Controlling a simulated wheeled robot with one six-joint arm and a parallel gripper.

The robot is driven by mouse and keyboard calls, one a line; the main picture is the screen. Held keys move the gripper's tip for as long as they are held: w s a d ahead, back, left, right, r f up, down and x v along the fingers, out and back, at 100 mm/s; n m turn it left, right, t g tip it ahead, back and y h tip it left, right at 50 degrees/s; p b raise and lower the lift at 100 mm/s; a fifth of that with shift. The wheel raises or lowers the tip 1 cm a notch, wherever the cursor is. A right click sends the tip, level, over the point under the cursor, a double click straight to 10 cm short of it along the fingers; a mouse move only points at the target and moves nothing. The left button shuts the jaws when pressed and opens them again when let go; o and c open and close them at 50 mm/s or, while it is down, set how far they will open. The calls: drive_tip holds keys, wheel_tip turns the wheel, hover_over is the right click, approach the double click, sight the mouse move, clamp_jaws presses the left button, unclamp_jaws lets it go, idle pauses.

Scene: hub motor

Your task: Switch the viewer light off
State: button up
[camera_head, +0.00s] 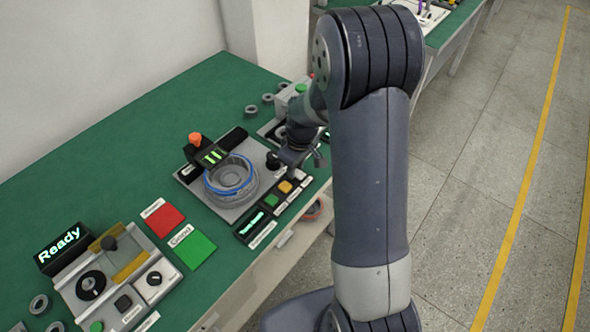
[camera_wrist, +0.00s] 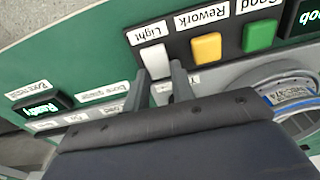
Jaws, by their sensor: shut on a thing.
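The white switch labelled Light (camera_wrist: 156,62) is on a black strip in the wrist view, beside the yellow Rework button (camera_wrist: 206,47) and green Good button (camera_wrist: 258,36). My gripper (camera_wrist: 158,72) has one finger on each side of the white switch and is shut on it. In the head view my gripper (camera_head: 298,160) is at the right end of that strip, and the switch is mostly hidden. The viewer (camera_head: 207,153), with an orange knob and glowing green bars, stands behind a round hub motor (camera_head: 230,176) with a blue band.
A red pad (camera_head: 164,220) and a green pad (camera_head: 195,250) lie left of the station. A Ready display (camera_head: 62,247) and a control panel (camera_head: 110,285) are at the left. Grey rings lie on the green bench (camera_head: 130,135). Open floor is at the right.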

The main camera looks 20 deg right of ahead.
drive_tip(key=b, duration=0.1)
drive_tip(key=t+b, duration=0.1)
drive_tip(key=b, duration=0.1)
drive_tip(key=shift+s+d+f+y, duration=0.15)
drive_tip(key=shift+f+y, duration=0.1)
drive_tip(key=shift+y, duration=0.15)
drive_tip(key=shift+r+b, duration=0.15)
drive_tip(key=shift+b, duration=0.4)
drive_tip(key=shift+s+r+t, duration=0.1)
drive_tip(key=shift+r+t, duration=0.05)
drive_tip(key=shift+t, duration=0.15)
drive_tip(key=o, duration=1)
drive_tip(key=v, duration=1.1)
drive_tip(key=shift+d, duration=0.2)
